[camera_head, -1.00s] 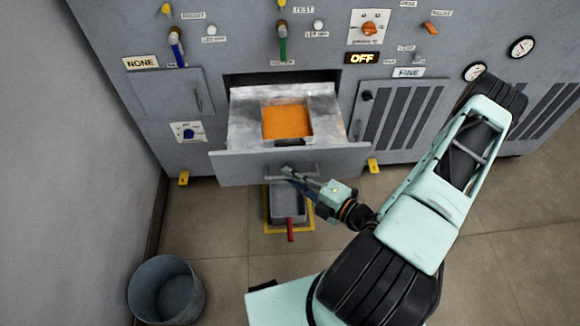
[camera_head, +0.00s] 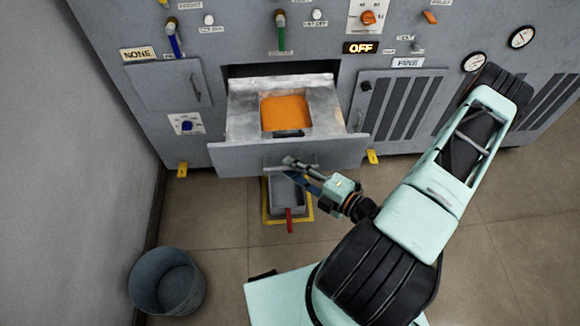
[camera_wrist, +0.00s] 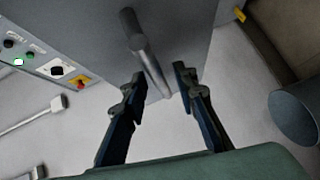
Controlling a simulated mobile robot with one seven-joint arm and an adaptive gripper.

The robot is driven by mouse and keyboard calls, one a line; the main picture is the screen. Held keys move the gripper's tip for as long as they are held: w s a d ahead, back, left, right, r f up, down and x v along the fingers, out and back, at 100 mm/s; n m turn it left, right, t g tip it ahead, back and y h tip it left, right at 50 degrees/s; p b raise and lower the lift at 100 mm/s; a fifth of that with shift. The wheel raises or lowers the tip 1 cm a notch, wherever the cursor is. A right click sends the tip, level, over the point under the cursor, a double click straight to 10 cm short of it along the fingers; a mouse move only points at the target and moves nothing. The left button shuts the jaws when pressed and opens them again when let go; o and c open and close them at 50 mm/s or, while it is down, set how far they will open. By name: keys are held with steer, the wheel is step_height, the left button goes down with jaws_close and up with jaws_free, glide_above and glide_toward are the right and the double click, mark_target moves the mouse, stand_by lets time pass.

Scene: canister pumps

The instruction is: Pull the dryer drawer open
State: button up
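The grey dryer drawer (camera_head: 235,157) stands pulled out from the machine front in the head view. Its square inner tray holds orange material (camera_head: 286,112). The drawer's bar handle (camera_head: 272,167) is on its front face, partly hidden by my gripper (camera_head: 291,169). In the wrist view the round handle bar (camera_wrist: 148,62) runs from the drawer front (camera_wrist: 180,30) to between the fingertips of my gripper (camera_wrist: 160,76). The two fingers are spread, with a gap on both sides of the bar. My gripper is open and holds nothing.
A small grey tray with a red handle (camera_head: 289,212) lies in a yellow floor outline below the drawer. A grey bin (camera_head: 167,282) stands at the lower left, near the wall. Yellow brackets (camera_head: 182,169) sit at the machine's base. The floor between is clear.

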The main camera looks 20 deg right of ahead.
steer(key=v, duration=1)
steer(key=shift+s+d, duration=0.25)
steer(key=shift+s, duration=0.1)
steer(key=shift+r, duration=0.1)
